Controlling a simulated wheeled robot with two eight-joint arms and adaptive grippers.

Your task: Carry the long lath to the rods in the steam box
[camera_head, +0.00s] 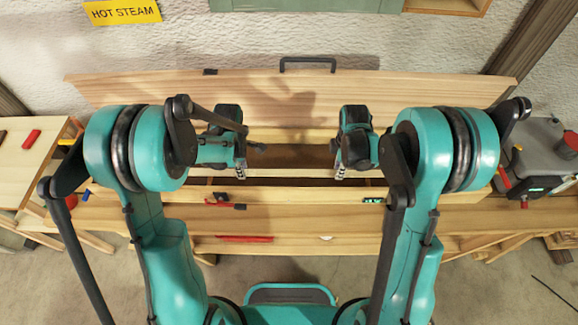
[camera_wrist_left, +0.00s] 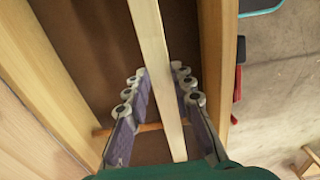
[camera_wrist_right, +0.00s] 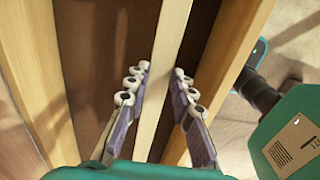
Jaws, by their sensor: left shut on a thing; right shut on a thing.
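The long lath (camera_head: 290,173) is a pale, straight strip lying level between my two grippers, over the open steam box (camera_head: 290,196). My right gripper (camera_head: 340,173) is shut on the lath (camera_wrist_right: 165,65) further along. In the left wrist view a thin wooden rod (camera_wrist_left: 150,127) crosses the box, lower than the fingertips. Whether the lath touches a rod I cannot tell. Other rods are mostly hidden.
The box's raised lid (camera_head: 400,90) with a dark handle stands behind. A red-and-black clamp (camera_head: 225,204) is at the front wall, and a red tool (camera_head: 244,239) lies on the bench (camera_head: 300,218). A grey machine (camera_head: 540,155) stands at right, a side table (camera_head: 25,165) at left.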

